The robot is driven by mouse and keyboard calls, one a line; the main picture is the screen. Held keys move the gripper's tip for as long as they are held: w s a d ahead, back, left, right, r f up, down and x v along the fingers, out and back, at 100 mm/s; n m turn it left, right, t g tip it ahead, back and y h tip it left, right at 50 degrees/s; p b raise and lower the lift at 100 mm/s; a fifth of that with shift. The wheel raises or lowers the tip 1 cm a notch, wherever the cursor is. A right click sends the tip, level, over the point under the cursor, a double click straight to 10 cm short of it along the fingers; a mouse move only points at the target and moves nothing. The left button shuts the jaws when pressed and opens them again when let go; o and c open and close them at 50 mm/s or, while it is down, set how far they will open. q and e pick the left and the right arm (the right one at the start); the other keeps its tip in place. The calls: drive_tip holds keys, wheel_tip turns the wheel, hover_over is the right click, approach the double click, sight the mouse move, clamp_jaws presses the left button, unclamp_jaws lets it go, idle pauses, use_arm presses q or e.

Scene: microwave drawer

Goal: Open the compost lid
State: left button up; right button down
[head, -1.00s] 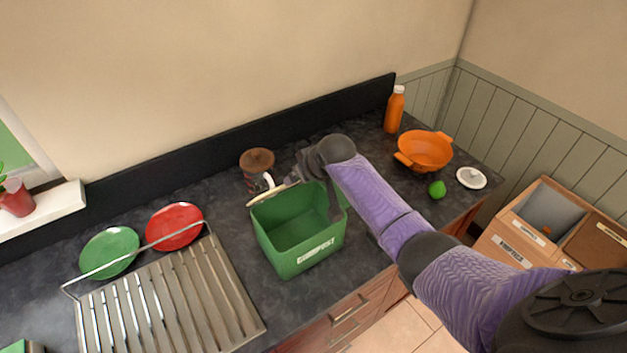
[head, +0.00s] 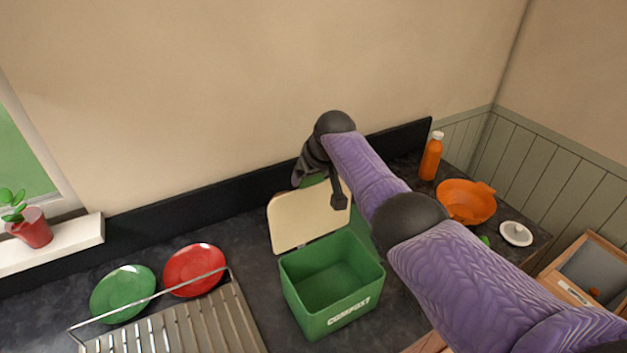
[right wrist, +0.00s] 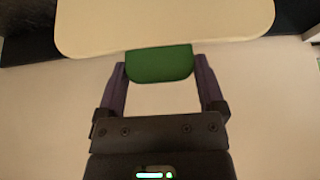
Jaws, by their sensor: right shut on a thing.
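The green compost bin (head: 350,315) stands on the dark counter, its inside open to view and empty. Its cream lid (head: 295,218) is raised at the bin's back edge and leans up towards the wall. My right gripper (head: 322,180) is at the lid's upper edge. In the right wrist view, my right gripper (right wrist: 160,75) is shut on the lid's green tab (right wrist: 160,64), with a finger on each side. The cream lid (right wrist: 165,22) fills the top of that view. My left gripper is in no view.
A metal drying rack (head: 200,325) with a green plate (head: 122,292) and a red plate (head: 195,270) is left of the bin. An orange colander (head: 466,202), an orange bottle (head: 431,157) and a white lid (head: 515,233) are at the right. The wall rises close behind.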

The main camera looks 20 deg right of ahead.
drive_tip(key=shift+w, duration=0.25)
unclamp_jaws()
drive_tip(key=p+v, duration=0.1)
drive_tip(key=v, duration=0.8)
drive_tip(key=shift+s+r+p, duration=0.2)
drive_tip(key=shift+r+p, duration=0.1)
drive_tip(key=shift+r, duration=0.1)
